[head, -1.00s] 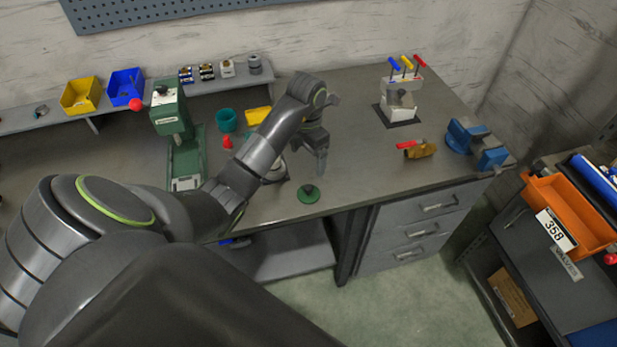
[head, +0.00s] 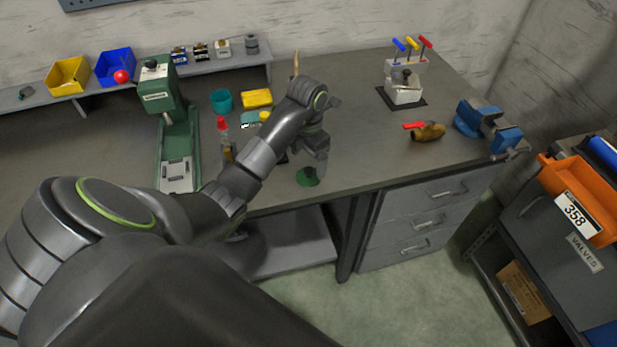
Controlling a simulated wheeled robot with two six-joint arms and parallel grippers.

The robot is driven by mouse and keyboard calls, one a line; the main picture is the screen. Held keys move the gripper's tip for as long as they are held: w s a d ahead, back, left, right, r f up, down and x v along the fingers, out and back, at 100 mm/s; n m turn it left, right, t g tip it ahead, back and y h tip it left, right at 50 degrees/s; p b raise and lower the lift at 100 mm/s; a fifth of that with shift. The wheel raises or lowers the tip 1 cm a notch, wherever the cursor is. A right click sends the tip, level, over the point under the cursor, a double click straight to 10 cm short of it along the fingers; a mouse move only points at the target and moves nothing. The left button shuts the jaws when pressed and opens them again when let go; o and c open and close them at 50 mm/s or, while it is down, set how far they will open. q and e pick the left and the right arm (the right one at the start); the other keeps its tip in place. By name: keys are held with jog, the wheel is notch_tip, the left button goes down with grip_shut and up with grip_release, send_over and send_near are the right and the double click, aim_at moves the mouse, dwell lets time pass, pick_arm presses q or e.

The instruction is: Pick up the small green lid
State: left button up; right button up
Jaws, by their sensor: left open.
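The small green lid (head: 308,178) lies flat on the grey workbench (head: 352,150) near its front edge. It is a dark green disc with a knob, and part of it is hidden behind my gripper. My left gripper (head: 318,172) points down right at the lid, its fingertips overlapping the lid's far right part in the head view. The jaws are open. I cannot tell whether the fingers touch the lid. My right gripper is not in view.
A brass valve (head: 427,132) and blue vise (head: 487,128) sit to the right. The bench right of the lid is clear.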

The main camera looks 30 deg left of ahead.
aim_at(308, 169)
pick_arm(q)
notch_tip(308, 169, down, 4)
jog(key=shift+d+f, duration=0.15)
jog(key=c, duration=1)
jog(key=shift+c, duration=0.2)
